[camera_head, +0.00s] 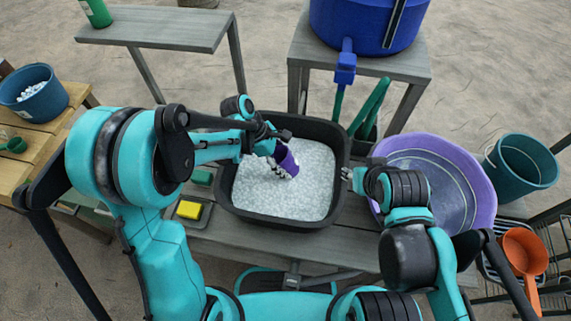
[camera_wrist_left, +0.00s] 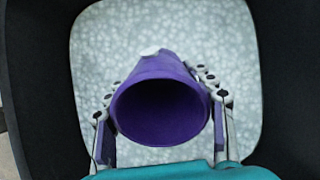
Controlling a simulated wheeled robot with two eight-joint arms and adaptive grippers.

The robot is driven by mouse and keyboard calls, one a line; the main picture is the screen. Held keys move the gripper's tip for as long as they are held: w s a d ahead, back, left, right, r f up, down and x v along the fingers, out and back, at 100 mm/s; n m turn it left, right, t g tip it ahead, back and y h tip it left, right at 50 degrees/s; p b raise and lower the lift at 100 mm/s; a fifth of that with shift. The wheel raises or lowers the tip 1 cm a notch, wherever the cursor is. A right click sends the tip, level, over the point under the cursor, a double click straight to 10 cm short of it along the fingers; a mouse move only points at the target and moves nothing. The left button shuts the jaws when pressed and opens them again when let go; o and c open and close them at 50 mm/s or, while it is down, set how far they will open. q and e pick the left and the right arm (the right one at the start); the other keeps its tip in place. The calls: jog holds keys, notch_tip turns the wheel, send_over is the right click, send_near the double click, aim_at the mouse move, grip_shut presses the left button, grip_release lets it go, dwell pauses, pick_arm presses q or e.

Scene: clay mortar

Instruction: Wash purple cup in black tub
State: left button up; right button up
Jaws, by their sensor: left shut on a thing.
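The purple cup (camera_head: 286,160) is held over the black tub (camera_head: 228,200), which is filled with white foamy water. My left gripper (camera_head: 275,150) is shut on the cup, and the cup is tilted. In the left wrist view the cup (camera_wrist_left: 162,110) shows its open mouth toward the camera, with the left gripper's fingers (camera_wrist_left: 162,122) on both sides of it. The tub's dark wall (camera_wrist_left: 32,80) surrounds the foam there. I cannot tell whether the cup touches the foam. My right gripper (camera_head: 350,174) is by the tub's right wall, and its jaws are too small to judge.
A yellow sponge (camera_head: 189,209) lies on a dark dish left of the tub. A large purple basin (camera_head: 470,165) stands right of the tub. A blue water barrel (camera_head: 365,25) with a tap stands behind. A teal bucket (camera_head: 525,165) and orange scoop (camera_head: 524,255) are at right.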

pick_arm(q)
notch_tip(320, 180, up, 11)
jog(key=p, duration=0.7)
dwell(1.0)
